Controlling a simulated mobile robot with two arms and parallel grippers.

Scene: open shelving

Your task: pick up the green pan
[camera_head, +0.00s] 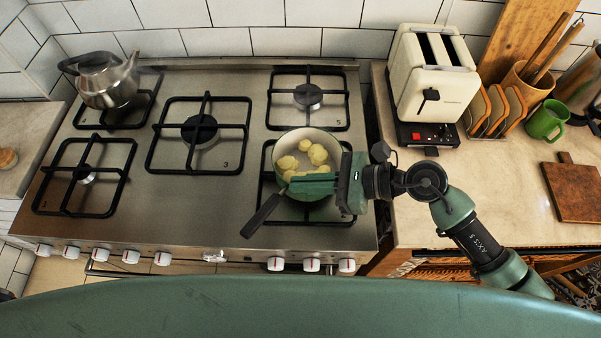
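The green pan (314,213) stands on the front right burner of the stove. Its inside is pale and holds several yellow potato-like pieces (317,154). Its dark handle (261,216) points toward the front left. My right gripper (294,184) reaches in from the right, over the front part of the pan near the base of the handle. It hides part of the pan's front rim. I cannot tell whether its fingers are apart or touch the pan or handle. My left gripper is not in view.
A metal kettle (107,80) stands on the back left burner. Black grates (200,133) cover the other burners. To the right, the counter (480,195) holds a cream toaster (430,75), a toast rack (495,110), a green mug (546,121) and a wooden board (575,192).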

